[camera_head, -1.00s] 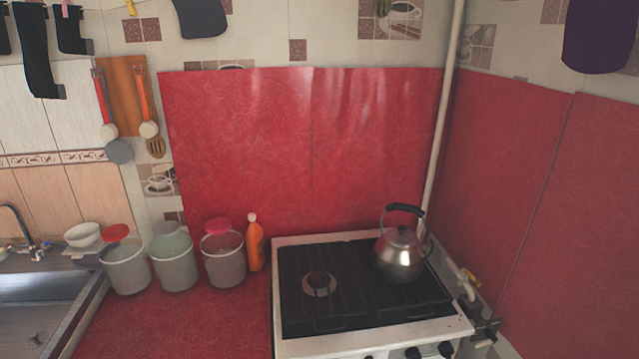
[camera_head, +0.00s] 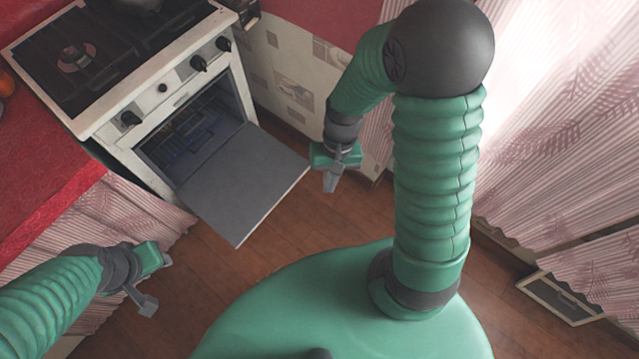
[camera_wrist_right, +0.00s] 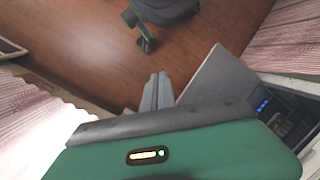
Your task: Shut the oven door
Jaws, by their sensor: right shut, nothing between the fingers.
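The oven door (camera_head: 243,181) is open, folded down and standing out from the front of the white stove (camera_head: 165,90). The oven's dark inside with its rack (camera_head: 185,130) shows behind it. My right gripper (camera_head: 331,186) is shut and empty, just right of the door's outer right corner, apart from it as far as I can tell. In the right wrist view its closed fingers (camera_wrist_right: 157,90) point past the grey door (camera_wrist_right: 216,80), which lies to their right. My left gripper (camera_head: 158,280) is open and empty, left of the door, near the curtained counter front.
The red counter (camera_head: 50,180) and its pink curtain (camera_head: 125,220) flank the stove on the left. Pink curtains (camera_head: 550,110) hang on the right. The brown wooden floor (camera_head: 290,215) is clear in front of the door.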

